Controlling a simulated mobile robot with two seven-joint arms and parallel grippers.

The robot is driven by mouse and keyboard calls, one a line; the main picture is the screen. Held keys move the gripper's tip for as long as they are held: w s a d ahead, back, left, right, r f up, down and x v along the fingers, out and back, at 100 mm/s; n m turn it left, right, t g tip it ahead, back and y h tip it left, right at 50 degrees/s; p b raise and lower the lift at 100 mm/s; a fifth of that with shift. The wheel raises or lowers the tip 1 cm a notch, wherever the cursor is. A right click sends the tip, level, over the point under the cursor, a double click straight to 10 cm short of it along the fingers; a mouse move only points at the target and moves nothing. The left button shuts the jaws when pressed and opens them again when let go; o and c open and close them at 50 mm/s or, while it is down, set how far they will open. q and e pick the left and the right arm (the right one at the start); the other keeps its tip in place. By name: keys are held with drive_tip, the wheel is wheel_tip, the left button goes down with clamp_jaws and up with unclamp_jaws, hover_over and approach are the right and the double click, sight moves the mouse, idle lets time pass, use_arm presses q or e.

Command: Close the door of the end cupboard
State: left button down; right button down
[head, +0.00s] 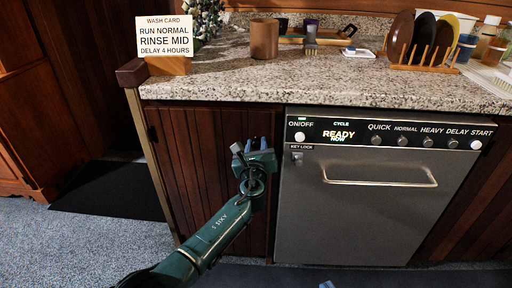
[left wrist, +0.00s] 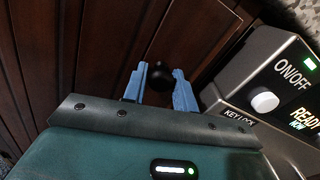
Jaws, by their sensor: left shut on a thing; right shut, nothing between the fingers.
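The end cupboard door (head: 195,175) is dark grooved wood, left of the dishwasher and under the counter. It looks about flush with the cupboard front; I cannot make out any gap at its edge. My left gripper (head: 262,143) is at the upper right of the door. In the left wrist view its blue fingers (left wrist: 160,88) stand on both sides of a round black knob (left wrist: 161,74) on the door (left wrist: 95,50), shut on it. The gripper hides the knob in the head view. Only a blue tip of my right gripper (head: 327,285) shows at the bottom edge.
A grey dishwasher (head: 350,225) with a bar handle (head: 380,182) stands right beside the door. The granite counter (head: 230,75) above holds a wash card (head: 165,37), a wooden cup (head: 264,39) and a plate rack (head: 425,68). A dark mat (head: 108,190) lies on the floor at left.

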use_arm(q)
drive_tip(key=c, duration=1.1)
unclamp_jaws()
drive_tip(key=shift+w+r, duration=0.1)
drive_tip(key=shift+r, duration=0.3)
drive_tip(key=shift+d, duration=0.1)
use_arm(e)
drive_tip(key=shift+s, duration=0.1)
use_arm(q)
drive_tip(key=shift+d, duration=0.1)
drive_tip(key=shift+s+p, duration=0.3)
drive_tip(key=s+a+p, duration=0.1)
drive_tip(key=s+p, duration=0.2)
drive_tip(key=s, duration=0.9)
drive_tip(key=shift+s+f+p, duration=0.35)
drive_tip(key=shift+f+p, duration=0.05)
use_arm(e)
drive_tip(key=shift+m+t+h, duration=0.3)
drive_tip(key=shift+m, duration=0.6)
drive_tip(key=r, duration=0.1)
drive_tip(key=d+r, duration=0.1)
drive_tip(key=r, duration=0.1)
drive_tip(key=d+r, duration=0.1)
drive_tip(key=r, duration=0.1)
drive_tip(key=shift+s, duration=0.4)
drive_tip(key=shift+f, duration=0.2)
